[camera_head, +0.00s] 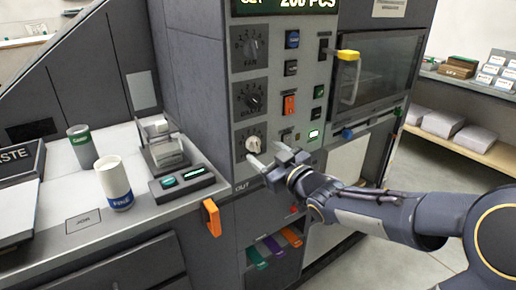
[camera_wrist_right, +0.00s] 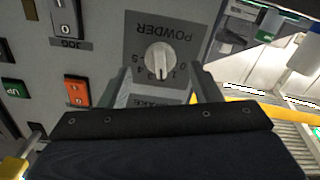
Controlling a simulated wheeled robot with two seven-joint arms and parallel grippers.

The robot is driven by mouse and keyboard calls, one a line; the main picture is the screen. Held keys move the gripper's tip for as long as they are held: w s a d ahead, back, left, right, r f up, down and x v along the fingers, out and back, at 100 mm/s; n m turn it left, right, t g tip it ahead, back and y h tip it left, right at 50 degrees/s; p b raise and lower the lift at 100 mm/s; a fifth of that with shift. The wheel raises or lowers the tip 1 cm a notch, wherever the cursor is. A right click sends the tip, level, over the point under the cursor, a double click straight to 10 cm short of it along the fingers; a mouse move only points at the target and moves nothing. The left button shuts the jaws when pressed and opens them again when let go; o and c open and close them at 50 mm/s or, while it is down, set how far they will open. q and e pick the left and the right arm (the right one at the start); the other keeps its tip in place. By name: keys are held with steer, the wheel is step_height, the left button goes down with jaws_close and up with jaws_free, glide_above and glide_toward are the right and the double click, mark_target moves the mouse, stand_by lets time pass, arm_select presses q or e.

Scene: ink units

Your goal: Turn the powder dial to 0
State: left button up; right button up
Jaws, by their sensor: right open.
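The powder dial (camera_head: 253,144) is a pale round knob on a dark square plate, the lowest of three dials on the grey machine front. In the right wrist view the powder dial (camera_wrist_right: 158,57) shows upside down under the word POWDER, with numbers around it; 0 is at its right and 5 at its left. Its ridge appears to point to the middle numbers, not to 0; the exact number is unclear. My right gripper (camera_head: 269,154) is open and empty in front of the dial, fingers apart and not closed on the knob. My left gripper is out of view.
Two more dials sit above, the upper marked FAN (camera_head: 250,47). Orange (camera_head: 289,104) and green switches are close at the right. A counter with cups (camera_head: 113,182) stands at the left.

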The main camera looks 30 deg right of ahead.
mark_target(258, 148)
steer(key=shift+w+a, duration=0.15)
steer(key=shift+w, duration=1.45)
steer(key=shift+c, duration=0.4)
steer(key=c, duration=0.9)
steer(key=shift+f+n+b, duration=0.15)
steer(key=shift+n+b, duration=0.35)
steer(key=shift+b, duration=0.4)
steer(key=n+b, duration=0.4)
steer(key=shift+b, duration=0.35)
steer(key=n+b, duration=0.2)
steer(key=n, duration=0.1)
steer(key=shift+n, duration=0.3)
steer(key=shift+n+b, duration=1.05)
steer(key=shift+n, duration=0.55)
